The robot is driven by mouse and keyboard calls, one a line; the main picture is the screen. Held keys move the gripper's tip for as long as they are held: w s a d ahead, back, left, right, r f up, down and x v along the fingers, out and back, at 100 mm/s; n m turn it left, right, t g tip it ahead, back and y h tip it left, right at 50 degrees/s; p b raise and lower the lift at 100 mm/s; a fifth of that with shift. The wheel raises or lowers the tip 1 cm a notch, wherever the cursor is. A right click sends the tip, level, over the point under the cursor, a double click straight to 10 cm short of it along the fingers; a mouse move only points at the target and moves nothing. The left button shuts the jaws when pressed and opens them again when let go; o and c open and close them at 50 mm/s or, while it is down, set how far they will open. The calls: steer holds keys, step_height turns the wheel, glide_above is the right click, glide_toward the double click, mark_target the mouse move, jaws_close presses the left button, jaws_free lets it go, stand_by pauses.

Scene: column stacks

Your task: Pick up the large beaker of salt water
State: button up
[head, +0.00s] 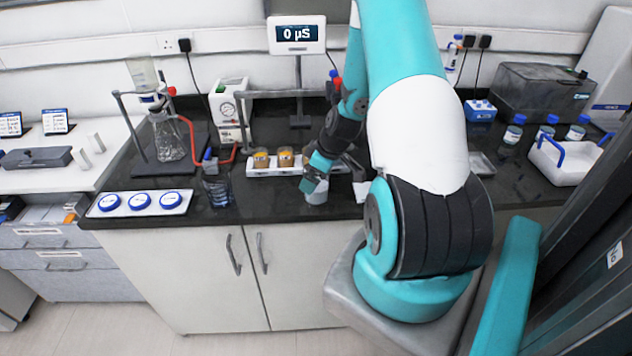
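My arm reaches down over the dark bench, and my gripper (314,179) points down near the bench's front edge. A small pale, whitish vessel (317,193) stands right below and between the fingertips, partly hidden by them. It may be the beaker of salt water, but no label can be read. I cannot tell whether the fingers touch it or how far apart they are. Another clear glass beaker (217,193) stands upright to the left, near the front edge, apart from my gripper.
A white rack with orange-brown filled jars (261,160) stands just behind my gripper. A meter (297,35) on a stand reads 0 µS. At left are a flask (170,140) on a stand and a tray of blue-rimmed dishes (140,203). Blue-capped bottles (513,132) and a white carrier (563,163) stand right.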

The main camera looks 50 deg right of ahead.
steer(key=shift+w+a+f, duration=0.1)
steer(key=shift+w+f, duration=0.1)
steer(key=shift+f, duration=0.35)
steer(key=c, duration=1.1)
steer(key=shift+r, duration=0.1)
